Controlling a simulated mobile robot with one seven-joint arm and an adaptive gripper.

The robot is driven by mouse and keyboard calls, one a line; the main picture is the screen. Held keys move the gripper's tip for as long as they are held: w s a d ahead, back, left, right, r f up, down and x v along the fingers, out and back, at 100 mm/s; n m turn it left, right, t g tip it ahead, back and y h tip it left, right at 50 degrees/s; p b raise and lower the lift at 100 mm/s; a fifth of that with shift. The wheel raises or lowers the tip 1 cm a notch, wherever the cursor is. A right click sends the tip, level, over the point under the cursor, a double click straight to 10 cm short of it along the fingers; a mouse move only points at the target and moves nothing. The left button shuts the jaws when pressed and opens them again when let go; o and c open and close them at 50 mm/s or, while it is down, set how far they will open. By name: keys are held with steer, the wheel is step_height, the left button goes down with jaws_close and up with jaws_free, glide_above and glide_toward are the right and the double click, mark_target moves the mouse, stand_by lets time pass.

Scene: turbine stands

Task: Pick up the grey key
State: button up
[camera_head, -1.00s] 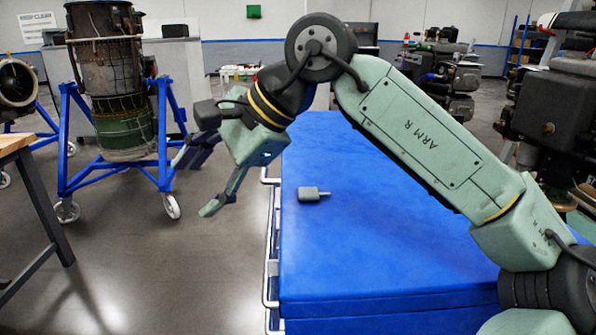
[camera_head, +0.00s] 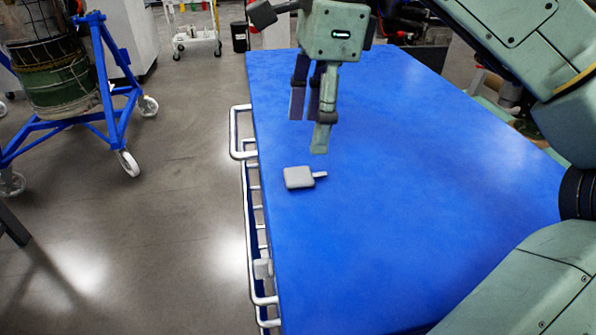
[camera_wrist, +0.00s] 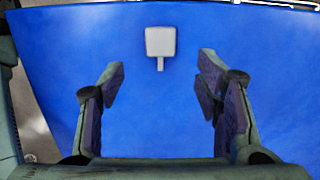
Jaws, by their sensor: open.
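The grey key (camera_head: 299,178) lies flat on the blue top of the cart, near its left edge, with its thin shaft pointing right in the head view. In the wrist view the key (camera_wrist: 160,42) sits ahead of the fingertips, centred between them, its shaft pointing toward my gripper. My gripper (camera_head: 309,133) points down over the blue top, just beyond the key in the head view, and does not touch it. In the wrist view my gripper (camera_wrist: 158,74) has its fingers wide apart with nothing between them.
The blue cart top (camera_head: 400,190) is otherwise bare. White rails (camera_head: 240,140) run along its left side. A blue wheeled stand (camera_head: 110,110) holding a turbine part (camera_head: 50,70) is at the left. A white trolley (camera_head: 193,35) and a dark bin (camera_head: 240,37) stand at the back.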

mark_target(299, 174)
steer(key=shift+s+a+f, duration=0.1)
steer(key=shift+a+f, duration=0.15)
steer(key=shift+f, duration=0.9)
steer(key=shift+a+f, duration=0.25)
steer(key=shift+f, duration=0.95)
steer(key=shift+s+a+f, duration=0.1)
steer(key=shift+a+f, duration=0.15)
steer(key=shift+f, duration=0.9)
steer(key=shift+c, duration=0.3)
steer(key=c, duration=1)
